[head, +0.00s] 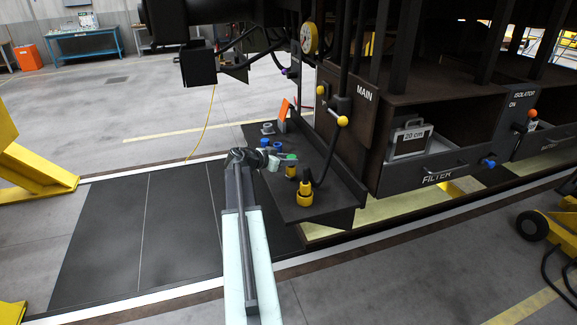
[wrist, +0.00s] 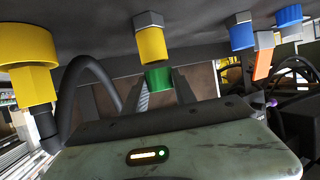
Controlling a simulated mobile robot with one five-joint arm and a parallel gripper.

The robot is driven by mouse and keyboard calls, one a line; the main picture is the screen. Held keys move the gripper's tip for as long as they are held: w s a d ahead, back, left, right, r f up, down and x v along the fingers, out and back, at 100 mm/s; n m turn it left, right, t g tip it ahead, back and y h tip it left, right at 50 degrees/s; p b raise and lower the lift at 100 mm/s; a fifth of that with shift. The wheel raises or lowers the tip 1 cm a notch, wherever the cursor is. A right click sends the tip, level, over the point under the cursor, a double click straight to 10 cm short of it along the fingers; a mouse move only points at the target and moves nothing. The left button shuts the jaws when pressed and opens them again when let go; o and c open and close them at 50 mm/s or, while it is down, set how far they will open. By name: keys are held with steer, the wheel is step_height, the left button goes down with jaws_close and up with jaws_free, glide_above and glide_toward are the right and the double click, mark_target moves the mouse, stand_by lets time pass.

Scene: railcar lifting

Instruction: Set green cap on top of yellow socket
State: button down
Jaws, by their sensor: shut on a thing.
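The green cap (head: 290,156) is between the fingertips of my gripper (head: 284,158), which is shut on it. In the head view it is small and appears just above the yellow socket (head: 291,171) on the dark shelf. The wrist view is upside down. There the green cap (wrist: 158,78) sits between the finger tips (wrist: 162,85), in line with the yellow socket (wrist: 151,42) and its grey hex part. Their edges look very close; I cannot tell if they touch.
A larger yellow fitting (head: 305,194) with a black hose stands nearer on the dark shelf (head: 325,207). Blue fittings (head: 277,147) and an orange tag (head: 284,108) stand behind. A yellow-knobbed handle (head: 342,121) and the filter drawer (head: 425,174) are to the right.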

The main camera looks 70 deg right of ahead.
steer(key=shift+f, duration=0.5)
steer(key=c, duration=1)
jaws_free()
steer(key=shift+r, duration=0.2)
steer(key=p+v, duration=0.1)
steer(key=v, duration=0.3)
steer(key=p+v, duration=0.2)
steer(key=v, duration=0.2)
steer(key=p+v, duration=0.2)
steer(key=v, duration=0.2)
steer(key=shift+r, duration=0.35)
